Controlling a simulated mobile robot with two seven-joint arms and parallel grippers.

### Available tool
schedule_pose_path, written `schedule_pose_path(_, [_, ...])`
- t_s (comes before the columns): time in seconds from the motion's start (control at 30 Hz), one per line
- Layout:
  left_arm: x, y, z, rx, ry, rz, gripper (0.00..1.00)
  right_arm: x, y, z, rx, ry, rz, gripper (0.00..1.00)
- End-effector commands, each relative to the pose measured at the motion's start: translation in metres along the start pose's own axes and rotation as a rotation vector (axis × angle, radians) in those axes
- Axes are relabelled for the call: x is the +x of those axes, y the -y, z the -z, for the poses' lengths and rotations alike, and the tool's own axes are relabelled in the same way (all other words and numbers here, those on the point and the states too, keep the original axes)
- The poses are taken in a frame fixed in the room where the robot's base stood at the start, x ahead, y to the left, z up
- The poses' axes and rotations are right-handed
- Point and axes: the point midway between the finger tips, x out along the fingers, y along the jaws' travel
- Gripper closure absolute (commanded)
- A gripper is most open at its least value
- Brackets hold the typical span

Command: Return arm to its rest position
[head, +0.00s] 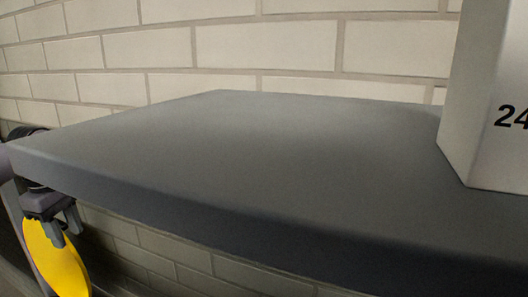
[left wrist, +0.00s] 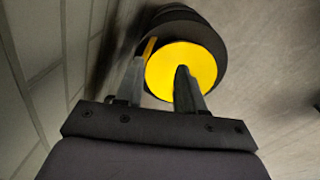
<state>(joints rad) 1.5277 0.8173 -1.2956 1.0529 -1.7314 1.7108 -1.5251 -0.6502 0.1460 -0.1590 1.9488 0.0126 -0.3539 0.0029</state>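My left gripper (head: 66,228) hangs at the far left of the head view, below the near edge of the grey table. Its fingers point down and stand apart. In the left wrist view my left gripper (left wrist: 160,66) shows two separate fingers with nothing clearly clasped between them. A yellow disc (head: 55,264) is behind and below the fingers in the head view. In the left wrist view a yellow disc (left wrist: 163,82) with a dark round body lies beyond the fingers, one finger overlapping it. Whether they touch is unclear. My right gripper is not in view.
A light brick wall (head: 270,45) is behind. The table's near left edge is close to my left arm.

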Motion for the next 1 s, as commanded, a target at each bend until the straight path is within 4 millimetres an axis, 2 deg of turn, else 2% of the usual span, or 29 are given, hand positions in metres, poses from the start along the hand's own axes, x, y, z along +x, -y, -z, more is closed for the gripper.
schedule_pose_path(0.03, [-0.001, 0.012, 0.022, -0.046, -0.004, 0.0, 0.62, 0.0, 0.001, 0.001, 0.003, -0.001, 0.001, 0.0])
schedule_pose_path(0.17, [-0.003, 0.044, 0.071, -0.154, -0.014, 0.002, 0.62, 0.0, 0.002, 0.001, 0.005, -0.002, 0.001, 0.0])
schedule_pose_path(0.2, [0.015, 0.034, 0.048, -0.138, 0.037, -0.012, 0.62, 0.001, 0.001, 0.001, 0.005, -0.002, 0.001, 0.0])
schedule_pose_path(0.37, [0.057, 0.022, 0.002, -0.2, 0.212, -0.067, 0.62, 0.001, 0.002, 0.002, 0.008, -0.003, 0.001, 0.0])
schedule_pose_path(0.6, [0.111, 0.018, -0.078, -0.405, 0.558, -0.11, 0.62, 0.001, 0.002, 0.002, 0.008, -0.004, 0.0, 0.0])
schedule_pose_path(0.8, [0.136, 0.024, -0.134, -0.685, 0.871, -0.085, 0.62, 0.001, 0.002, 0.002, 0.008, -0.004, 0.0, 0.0])
schedule_pose_path(1.0, [0.149, 0.035, -0.164, -1.041, 1.152, -0.005, 0.62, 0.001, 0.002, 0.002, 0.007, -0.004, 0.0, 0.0])
